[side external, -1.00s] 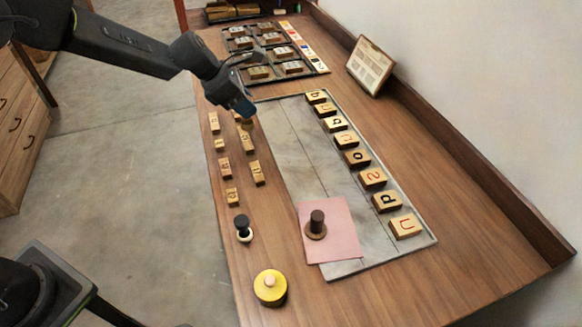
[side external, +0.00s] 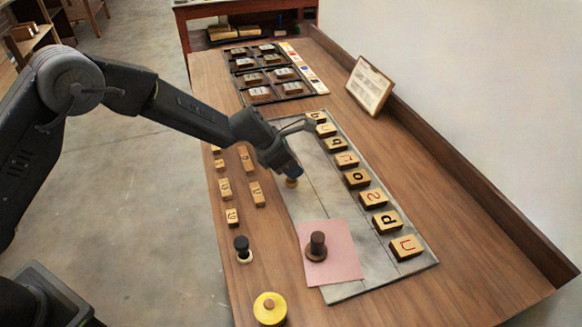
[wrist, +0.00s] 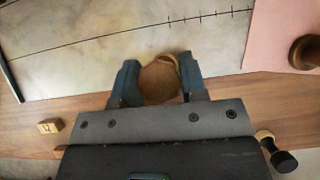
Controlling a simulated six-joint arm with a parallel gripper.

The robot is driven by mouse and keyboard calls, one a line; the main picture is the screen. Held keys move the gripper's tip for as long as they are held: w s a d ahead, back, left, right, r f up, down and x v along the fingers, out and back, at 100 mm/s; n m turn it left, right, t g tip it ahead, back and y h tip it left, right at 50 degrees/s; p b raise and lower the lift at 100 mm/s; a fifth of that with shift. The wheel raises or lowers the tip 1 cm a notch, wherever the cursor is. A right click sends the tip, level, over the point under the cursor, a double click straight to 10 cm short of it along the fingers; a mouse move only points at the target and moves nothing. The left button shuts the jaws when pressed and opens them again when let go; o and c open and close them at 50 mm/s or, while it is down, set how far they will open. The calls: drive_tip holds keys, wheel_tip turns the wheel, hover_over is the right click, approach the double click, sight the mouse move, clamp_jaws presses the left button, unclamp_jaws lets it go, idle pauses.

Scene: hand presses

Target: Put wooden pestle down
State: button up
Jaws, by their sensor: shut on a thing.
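My gripper (wrist: 157,80) has its blue fingers closed on a round brown wooden thing, the wooden pestle (wrist: 160,84), seen end-on in the wrist view. In the side view my gripper (side external: 290,172) points down over the left part of the grey stone slab (side external: 318,188), and the pale lower end of the pestle (side external: 292,183) shows just below the fingers. Most of the pestle is hidden by the gripper there. I cannot tell whether its end touches the slab.
A row of letter blocks (side external: 357,178) lines the slab's right side. A dark brown knobbed press (side external: 317,247) stands on pink paper (side external: 341,262). Left of the slab are loose blocks (side external: 257,194), a black-knobbed stamp (side external: 243,249) and a yellow round pot (side external: 270,308). The slab's middle is clear.

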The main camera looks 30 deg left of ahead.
drive_tip(key=shift+f, duration=0.6)
drive_tip(key=shift+f, duration=0.15)
drive_tip(key=o, duration=1)
drive_tip(key=shift+a+r, duration=0.15)
drive_tip(key=shift+r, duration=0.3)
drive_tip(key=v, duration=1.1)
drive_tip(key=shift+s+r, duration=0.2)
